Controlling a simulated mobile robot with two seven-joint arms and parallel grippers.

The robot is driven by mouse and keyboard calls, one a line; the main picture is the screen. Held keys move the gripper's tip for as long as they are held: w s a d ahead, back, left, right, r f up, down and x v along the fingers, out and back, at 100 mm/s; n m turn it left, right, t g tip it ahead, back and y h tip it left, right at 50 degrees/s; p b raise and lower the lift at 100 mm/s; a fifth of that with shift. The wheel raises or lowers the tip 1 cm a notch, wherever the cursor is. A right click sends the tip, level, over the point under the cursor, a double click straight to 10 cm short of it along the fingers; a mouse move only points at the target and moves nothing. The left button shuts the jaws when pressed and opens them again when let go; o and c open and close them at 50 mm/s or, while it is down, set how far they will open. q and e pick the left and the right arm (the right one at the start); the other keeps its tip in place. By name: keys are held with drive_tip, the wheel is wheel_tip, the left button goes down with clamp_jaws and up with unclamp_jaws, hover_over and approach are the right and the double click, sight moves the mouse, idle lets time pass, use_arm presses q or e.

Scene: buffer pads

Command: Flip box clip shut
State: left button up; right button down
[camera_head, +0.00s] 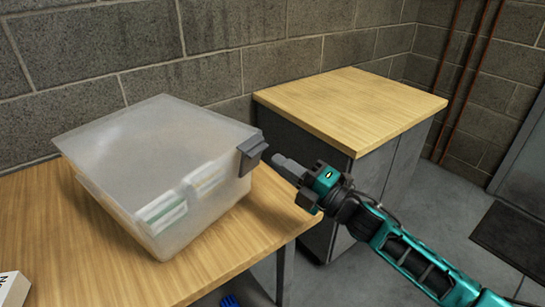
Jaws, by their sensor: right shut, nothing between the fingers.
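A translucent plastic box (135,150) with its lid on stands on the wooden table at the left. My right gripper (283,163) is shut and empty, just to the right of the clip. Its fingertips point left toward the clip, and a small gap seems to lie between them. My left gripper is not in view.
The wooden table (265,228) has bare room in front of the box. A white item (12,288) lies at the lower left. A wood-topped cabinet (355,105) stands behind my right gripper. A blue object (230,300) shows below the table's edge. A block wall is behind.

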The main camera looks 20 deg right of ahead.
sight(261, 151)
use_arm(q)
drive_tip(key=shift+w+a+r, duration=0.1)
use_arm(e)
drive_tip(key=shift+x, duration=1.5)
use_arm(q)
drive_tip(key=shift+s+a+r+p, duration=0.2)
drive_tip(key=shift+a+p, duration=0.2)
drive_tip(key=shift+p, duration=0.25)
use_arm(e)
drive_tip(key=shift+w+a+r, duration=0.45)
drive_tip(key=shift+w+r, duration=0.15)
drive_tip(key=shift+r, duration=0.15)
